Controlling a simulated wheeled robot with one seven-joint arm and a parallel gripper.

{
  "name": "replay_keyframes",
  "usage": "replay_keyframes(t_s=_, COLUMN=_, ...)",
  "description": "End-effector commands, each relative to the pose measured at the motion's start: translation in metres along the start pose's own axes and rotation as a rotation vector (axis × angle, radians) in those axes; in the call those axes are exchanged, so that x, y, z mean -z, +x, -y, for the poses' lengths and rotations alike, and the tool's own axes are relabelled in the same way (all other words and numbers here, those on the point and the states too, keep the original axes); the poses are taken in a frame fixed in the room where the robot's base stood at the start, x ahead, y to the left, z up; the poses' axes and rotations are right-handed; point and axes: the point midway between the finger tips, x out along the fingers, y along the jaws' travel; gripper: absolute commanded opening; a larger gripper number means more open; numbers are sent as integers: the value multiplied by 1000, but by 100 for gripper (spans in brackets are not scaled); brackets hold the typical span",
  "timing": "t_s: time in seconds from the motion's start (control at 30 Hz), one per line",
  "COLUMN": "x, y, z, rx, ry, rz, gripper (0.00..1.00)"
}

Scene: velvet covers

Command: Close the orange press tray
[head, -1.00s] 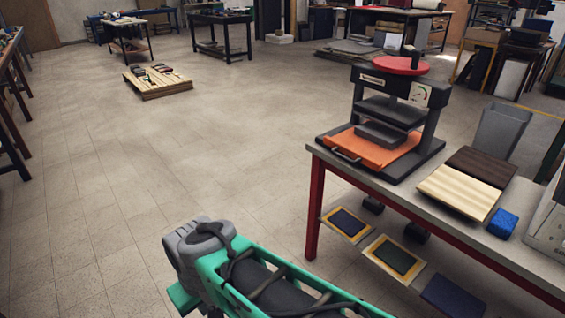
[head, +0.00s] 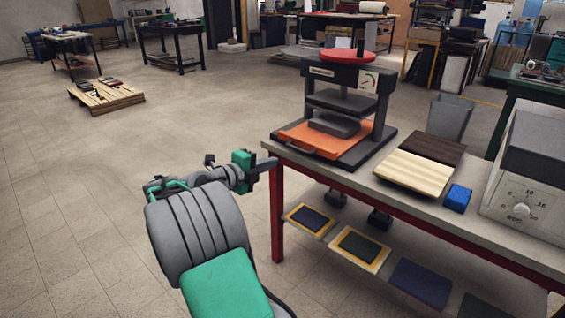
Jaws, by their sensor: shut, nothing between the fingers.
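The orange press tray (head: 309,138) sticks out from the left front of the dark press (head: 350,100). Its dark handle (head: 299,147) is on the tray's near left edge. A grey block (head: 334,125) shows above the tray's inner part, under the press plate. My gripper (head: 269,164) is shut and empty, at the near left corner of the bench, left of the handle and apart from it in the picture. My arm reaches up to it from the bottom of the view. The fingertips are small and partly merge with the bench corner.
The grey-topped bench (head: 401,189) has red legs. It carries a striped wooden board (head: 412,171), a dark board (head: 432,148), a blue block (head: 457,198) and a grey machine with a dial (head: 519,211). A low pallet (head: 106,98) stands at the back left. The floor left of the bench is clear.

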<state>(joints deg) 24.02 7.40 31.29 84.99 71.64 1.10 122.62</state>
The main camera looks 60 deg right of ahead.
Motion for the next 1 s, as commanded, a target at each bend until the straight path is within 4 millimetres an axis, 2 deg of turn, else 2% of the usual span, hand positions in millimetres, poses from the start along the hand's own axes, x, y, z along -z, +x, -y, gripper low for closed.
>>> replay_keyframes(t_s=0.4, x=1, y=88, z=-2, rx=-4, ry=-2, rz=-2, gripper=0)
replay_keyframes(t_s=0.6, x=0, y=120, z=-2, rx=-4, ry=-3, rz=1, gripper=0)
replay_keyframes(t_s=0.73, x=0, y=128, z=-1, rx=-4, ry=-4, rz=2, gripper=0)
replay_keyframes(t_s=1.0, x=0, y=129, z=-1, rx=-5, ry=-4, rz=3, gripper=0)
